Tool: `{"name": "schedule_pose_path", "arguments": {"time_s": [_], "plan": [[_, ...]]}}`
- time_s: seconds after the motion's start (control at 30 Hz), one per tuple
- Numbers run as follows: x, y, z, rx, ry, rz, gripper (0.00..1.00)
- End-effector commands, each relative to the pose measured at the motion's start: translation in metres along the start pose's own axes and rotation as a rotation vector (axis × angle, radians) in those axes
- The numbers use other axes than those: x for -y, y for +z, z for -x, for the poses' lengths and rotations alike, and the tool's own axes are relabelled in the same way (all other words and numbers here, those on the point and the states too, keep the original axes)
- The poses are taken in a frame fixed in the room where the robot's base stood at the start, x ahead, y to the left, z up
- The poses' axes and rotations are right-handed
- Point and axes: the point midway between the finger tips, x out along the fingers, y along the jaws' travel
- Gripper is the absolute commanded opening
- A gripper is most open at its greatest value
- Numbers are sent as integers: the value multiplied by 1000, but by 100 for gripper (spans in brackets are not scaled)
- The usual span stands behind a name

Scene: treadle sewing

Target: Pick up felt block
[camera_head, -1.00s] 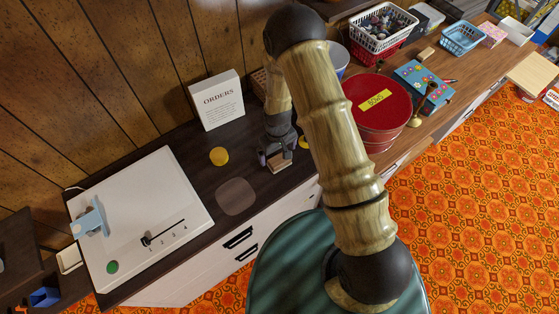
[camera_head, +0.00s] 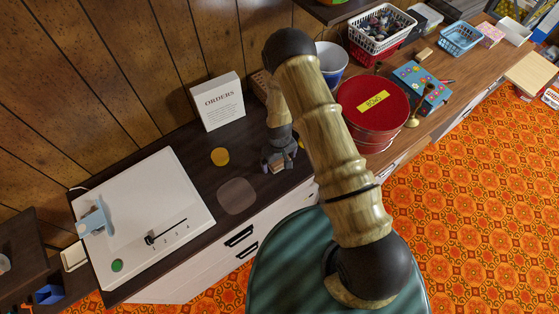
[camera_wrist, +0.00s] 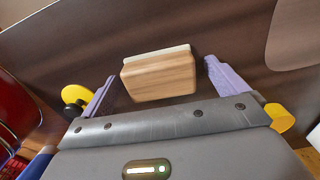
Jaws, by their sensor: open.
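The felt block (camera_wrist: 160,76) is a small wooden block with a pale layer along one edge. In the wrist view it lies on the dark counter between the two purple fingers of my gripper (camera_wrist: 162,84). The fingers are open, with a gap visible on each side of the block. In the head view my gripper (camera_head: 277,163) is low over the dark counter near its front edge. The block (camera_head: 278,168) shows only in part there, at the gripper.
A white ORDERS sign (camera_head: 219,101) stands behind. A red round tin (camera_head: 372,108) is to the right, and a white machine with a slider (camera_head: 150,232) at far left.

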Motion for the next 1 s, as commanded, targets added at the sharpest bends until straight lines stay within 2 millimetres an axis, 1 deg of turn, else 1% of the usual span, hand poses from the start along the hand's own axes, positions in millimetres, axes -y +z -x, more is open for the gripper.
{"name": "schedule_pose_path", "arguments": {"time_s": [0.37,0.4,0.47,0.6,0.63,0.87,1.0], "plan": [[0,0,0,1,0,-1,98],[0,0,0,1,0,-1,90],[0,0,0,1,0,-1,79],[0,0,0,1,0,-1,51],[0,0,0,1,0,-1,49],[0,0,1,1,0,-1,49],[0,0,5,0,0,-1,49]]}}
